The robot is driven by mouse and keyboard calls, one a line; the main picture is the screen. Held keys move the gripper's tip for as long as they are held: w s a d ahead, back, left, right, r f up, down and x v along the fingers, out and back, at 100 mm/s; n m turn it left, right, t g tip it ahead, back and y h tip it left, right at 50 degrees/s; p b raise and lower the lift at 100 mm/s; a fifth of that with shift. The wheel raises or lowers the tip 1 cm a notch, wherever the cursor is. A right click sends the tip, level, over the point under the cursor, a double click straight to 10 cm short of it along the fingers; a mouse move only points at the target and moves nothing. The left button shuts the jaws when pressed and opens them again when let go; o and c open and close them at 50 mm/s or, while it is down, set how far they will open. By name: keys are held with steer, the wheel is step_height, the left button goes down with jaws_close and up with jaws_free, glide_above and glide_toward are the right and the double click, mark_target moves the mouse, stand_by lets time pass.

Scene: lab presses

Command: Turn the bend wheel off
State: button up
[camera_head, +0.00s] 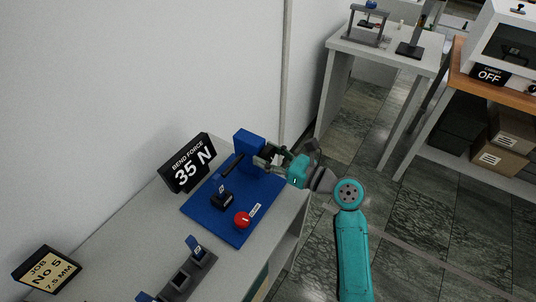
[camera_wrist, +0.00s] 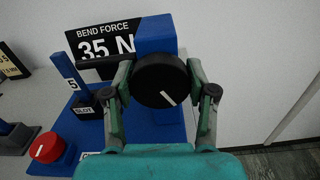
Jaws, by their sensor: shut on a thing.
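The bend wheel (camera_wrist: 158,82) is a black round knob with a white pointer line aimed to the lower right in the wrist view. It sits on a blue upright block (camera_head: 246,144) on the blue base plate (camera_head: 240,232). My gripper (camera_wrist: 160,73) is shut on the wheel, one finger on each side of its rim. In the head view my gripper (camera_head: 272,158) is at the block's right side and the wheel is mostly hidden. The black display (camera_head: 188,162) reads "BEND FORCE 35 N".
A red knob (camera_head: 242,220) with a white mark stands on the plate's front part. A blue tab numbered 5 (camera_wrist: 68,75) stands in a black slot holder (camera_wrist: 87,108). A job sign (camera_head: 46,269) reads "No 5, 7.5 MM". A separate table (camera_head: 388,48) stands behind to the right.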

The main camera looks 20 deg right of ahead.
steer(key=shift+n, duration=0.9)
steer(key=o, duration=1.2)
steer(key=shift+c, duration=0.2)
steer(key=v, duration=1.2)
